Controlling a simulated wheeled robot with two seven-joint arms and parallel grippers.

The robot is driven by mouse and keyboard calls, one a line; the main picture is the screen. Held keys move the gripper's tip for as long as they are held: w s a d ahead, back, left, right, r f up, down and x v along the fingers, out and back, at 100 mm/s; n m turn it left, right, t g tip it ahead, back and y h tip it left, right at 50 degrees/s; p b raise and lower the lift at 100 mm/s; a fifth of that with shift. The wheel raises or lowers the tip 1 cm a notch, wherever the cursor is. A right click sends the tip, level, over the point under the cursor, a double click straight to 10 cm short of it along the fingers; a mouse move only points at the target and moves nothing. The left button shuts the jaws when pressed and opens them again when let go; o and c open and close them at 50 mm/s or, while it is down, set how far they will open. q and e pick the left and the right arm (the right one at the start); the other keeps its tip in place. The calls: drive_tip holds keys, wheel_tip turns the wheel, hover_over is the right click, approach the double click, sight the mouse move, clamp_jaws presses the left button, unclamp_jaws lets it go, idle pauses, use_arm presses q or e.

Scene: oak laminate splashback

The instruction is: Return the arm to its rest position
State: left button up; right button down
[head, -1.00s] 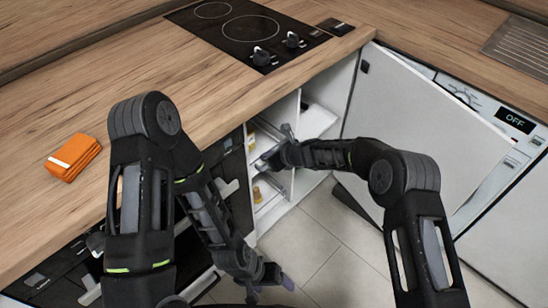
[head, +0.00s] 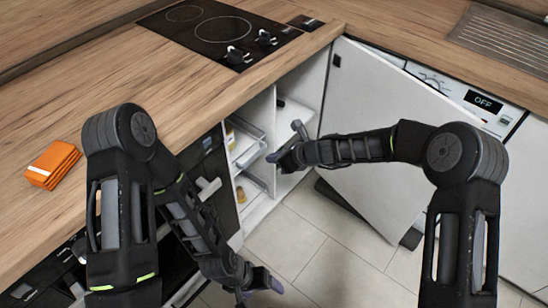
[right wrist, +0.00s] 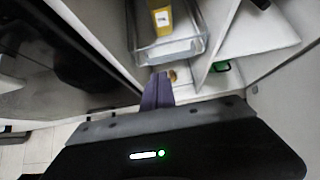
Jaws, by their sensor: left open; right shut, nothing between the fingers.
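My right arm reaches in from the right in the head view. Its gripper (head: 274,158) is shut and empty, at the front of the open corner cabinet (head: 296,112). In the right wrist view its purple fingers (right wrist: 157,90) are together, in front of a wire-edged pull-out tray (right wrist: 172,48). No contact with the tray can be made out. My left gripper (head: 262,290) is open and empty, low over the floor near the bottom edge of the head view.
The white cabinet door (head: 385,135) stands open below my right forearm. A yellow container (right wrist: 160,18) stands in the tray. An orange packet (head: 52,165) lies on the wooden worktop (head: 120,85), left of the hob (head: 215,32). Tiled floor (head: 310,250) is clear in front.

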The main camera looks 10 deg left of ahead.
idle(0.5)
drive_tip(key=s+d+f+n+g+h+p, duration=0.1)
drive_tip(key=s+d+f+n+h+p, duration=0.1)
drive_tip(key=s+d+f+n, duration=0.45)
drive_tip(key=s+d+f+n+g+h+p, duration=0.15)
drive_tip(key=s+d+f+n, duration=0.25)
drive_tip(key=s+n, duration=0.6)
drive_tip(key=s+d+r+n+g+p, duration=0.1)
drive_tip(key=s+d+n+p, duration=0.1)
drive_tip(key=s, duration=0.7)
drive_tip(key=s+d+r+n+p, duration=0.1)
drive_tip(key=s+d+n+p, duration=0.1)
drive_tip(key=s, duration=0.6)
drive_tip(key=shift+s+d+n+g, duration=0.4)
drive_tip(key=shift+d+n, duration=0.3)
drive_tip(key=shift+n, duration=0.35)
